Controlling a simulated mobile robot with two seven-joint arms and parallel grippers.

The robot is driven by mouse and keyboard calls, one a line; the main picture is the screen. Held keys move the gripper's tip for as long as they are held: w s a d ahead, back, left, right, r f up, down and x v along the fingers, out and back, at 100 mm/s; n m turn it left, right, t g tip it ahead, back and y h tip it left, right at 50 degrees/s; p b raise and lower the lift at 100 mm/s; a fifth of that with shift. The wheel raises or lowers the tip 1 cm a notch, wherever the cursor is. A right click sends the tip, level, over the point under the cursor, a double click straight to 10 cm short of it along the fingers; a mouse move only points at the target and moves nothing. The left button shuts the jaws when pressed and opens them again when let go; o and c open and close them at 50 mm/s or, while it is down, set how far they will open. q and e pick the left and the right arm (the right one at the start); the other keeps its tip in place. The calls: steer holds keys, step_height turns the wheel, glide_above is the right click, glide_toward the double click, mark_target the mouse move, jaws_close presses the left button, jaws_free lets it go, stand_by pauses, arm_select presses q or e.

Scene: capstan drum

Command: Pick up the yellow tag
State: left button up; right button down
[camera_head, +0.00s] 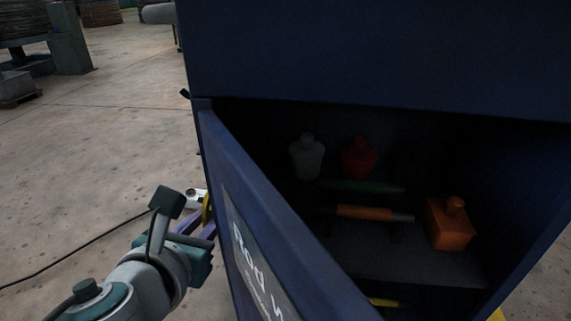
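No yellow piece can be told for sure as the tag. A small yellow piece (207,208) shows at the outer side of the cabinet door, right by the fingers of my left gripper (196,225). Another yellow piece (383,302) lies low inside the cabinet, partly hidden by the door. My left gripper is beside the door's outer face, with purple fingers pointing toward it. The wrist partly covers the fingers, so I cannot tell whether they are open, shut or touching the yellow piece. My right gripper is out of view.
The dark blue cabinet door (262,215) stands open. On the shelf (400,262) are a pale bottle (307,158), a red bottle (358,158), green (360,187) and orange (365,213) handled tools and an orange container (450,225). A black cable (75,250) crosses the open floor at left.

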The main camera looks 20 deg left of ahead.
arm_select(q)
jaws_close()
stand_by(0.4)
steer(key=shift+r+p, duration=0.5)
steer(key=shift+p, duration=0.15)
steer(key=s+a+b, duration=0.1)
steer(key=s+a, duration=0.3)
steer(key=a, duration=1.3)
steer(key=shift+a+f, duration=0.2)
steer(key=shift+a, duration=0.1)
